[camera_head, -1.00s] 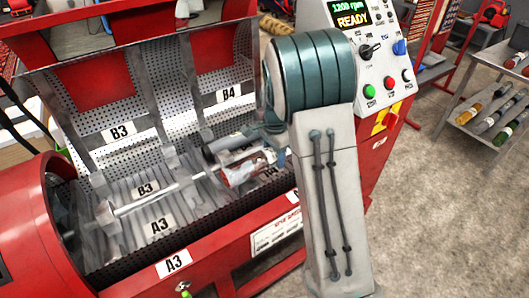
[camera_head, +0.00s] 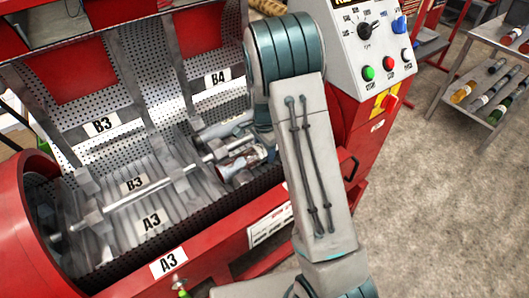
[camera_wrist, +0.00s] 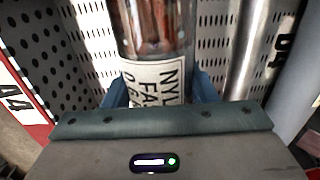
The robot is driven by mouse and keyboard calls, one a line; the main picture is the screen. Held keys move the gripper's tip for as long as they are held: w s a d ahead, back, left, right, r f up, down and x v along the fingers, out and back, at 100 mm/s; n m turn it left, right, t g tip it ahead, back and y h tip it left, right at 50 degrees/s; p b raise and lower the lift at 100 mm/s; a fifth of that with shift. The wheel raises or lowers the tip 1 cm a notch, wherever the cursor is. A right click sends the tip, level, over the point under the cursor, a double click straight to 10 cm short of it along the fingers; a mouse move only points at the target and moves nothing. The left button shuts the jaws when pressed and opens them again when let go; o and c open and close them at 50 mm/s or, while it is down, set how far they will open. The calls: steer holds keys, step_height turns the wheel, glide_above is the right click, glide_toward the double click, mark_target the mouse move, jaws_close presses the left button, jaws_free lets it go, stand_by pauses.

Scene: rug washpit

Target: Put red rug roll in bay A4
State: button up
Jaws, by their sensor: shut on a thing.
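The red rug roll (camera_head: 232,162), reddish-brown with a white label, is in the right-hand bay of the open drum, in front of the metal shaft. In the wrist view the roll (camera_wrist: 155,28) lies lengthwise between the blue fingers of my gripper (camera_wrist: 160,90), which is shut on it near its labelled end. Perforated metal shows on both sides of the roll. An A4 plate (camera_wrist: 14,103) is at the left and a B4 label (camera_wrist: 283,48) at the right edge. Whether the roll touches the bay floor cannot be told. My arm hides part of the bay in the head view.
The shaft (camera_head: 150,188) runs across the drum, with dividers between bays. The control panel (camera_head: 372,45) stands close right of my arm. A rack (camera_head: 490,85) with several rolls is farther right.

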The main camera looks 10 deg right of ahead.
steer(key=shift+f, duration=0.65)
steer(key=o, duration=1.4)
step_height(320, 180, up, 12)
steer(key=shift+f+p, duration=0.15)
steer(key=shift+p, duration=0.35)
steer(key=shift+s+r, duration=0.1)
steer(key=shift+r, duration=0.2)
steer(key=s+r+n, duration=0.3)
steer(key=s+n, duration=0.1)
steer(key=s, duration=0.4)
steer(key=s+r+n+t, duration=0.1)
steer(key=s+r+n, duration=0.2)
steer(key=s, duration=0.6)
steer(key=s+r+n+t, duration=0.1)
steer(key=s+r+n, duration=0.3)
steer(key=s+n, duration=0.2)
steer(key=shift+s+a+r+n, duration=0.1)
steer(key=shift+s+n, duration=0.05)
steer(key=shift+s, duration=0.45)
steer(key=shift+s+a+n, duration=0.1)
steer(key=shift+s+n, duration=0.05)
steer(key=shift+s, duration=0.45)
